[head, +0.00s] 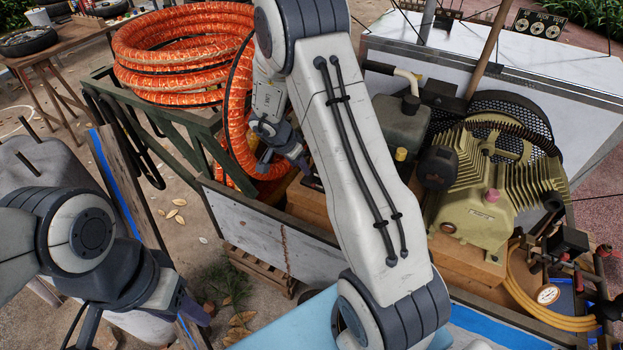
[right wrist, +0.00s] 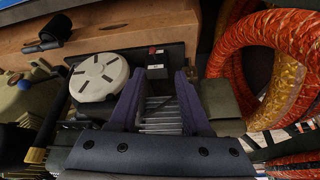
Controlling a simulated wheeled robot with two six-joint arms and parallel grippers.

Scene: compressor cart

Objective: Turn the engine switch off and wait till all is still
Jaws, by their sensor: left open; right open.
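The engine (right wrist: 160,115) shows in the right wrist view, with grey fins and a round pale cover (right wrist: 98,77). A small dark box with a red mark (right wrist: 156,63), which looks like the engine switch, sits beside the cover; I cannot tell its position. My right gripper (right wrist: 156,88) is open, its two fingers on either side of the fins and pointing toward the box, with nothing between them that is gripped. In the head view, my right gripper (head: 283,155) is at the cart's left end, and my arm hides much of the engine. My left gripper (head: 188,308) is open at the lower left, away from the cart.
Orange ribbed hose (head: 180,50) is coiled at the cart's left end, close to my right gripper. The compressor (head: 485,200) stands to the right, with a yellow hose and gauge (head: 547,294) beside it. A wooden table (head: 60,45) with tyres stands far left.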

